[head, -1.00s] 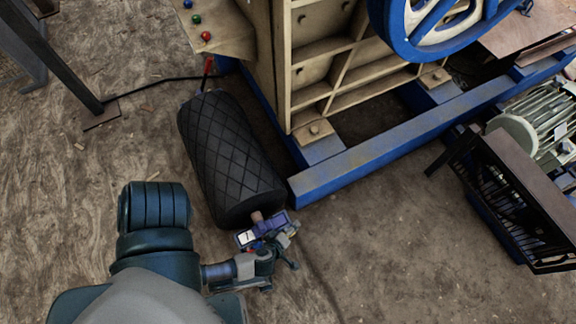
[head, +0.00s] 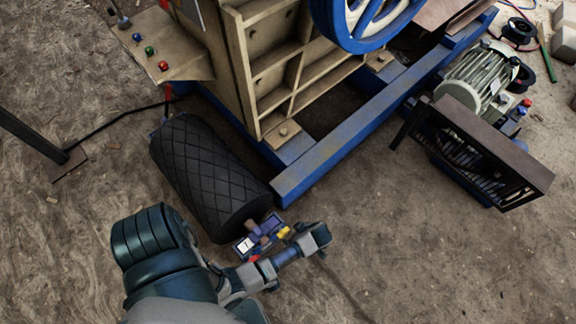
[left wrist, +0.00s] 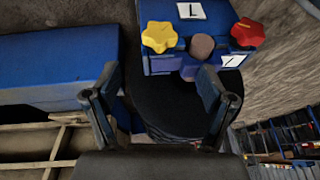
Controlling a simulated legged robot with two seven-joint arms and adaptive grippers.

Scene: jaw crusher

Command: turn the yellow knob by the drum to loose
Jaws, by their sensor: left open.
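The yellow knob (head: 284,232) sits on a small blue block (head: 260,236) at the near end of the black drum (head: 205,175). In the left wrist view the yellow knob (left wrist: 159,37) has a lobed rim and lies left of a brown round stub (left wrist: 201,46). A red knob (left wrist: 247,32) is on the block's other side. White labels mark the block; one reads "L". My left gripper (left wrist: 160,82) is open and empty. Its fingers point toward the yellow knob, which lies just beyond the tips, between them in the picture. My right gripper is out of view.
A blue frame beam (head: 350,130) runs just right of the drum. The tan crusher body (head: 265,60) and blue wheel (head: 365,20) stand behind. A motor (head: 475,75) and brown guard (head: 490,150) are at the right. The ground in front is clear.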

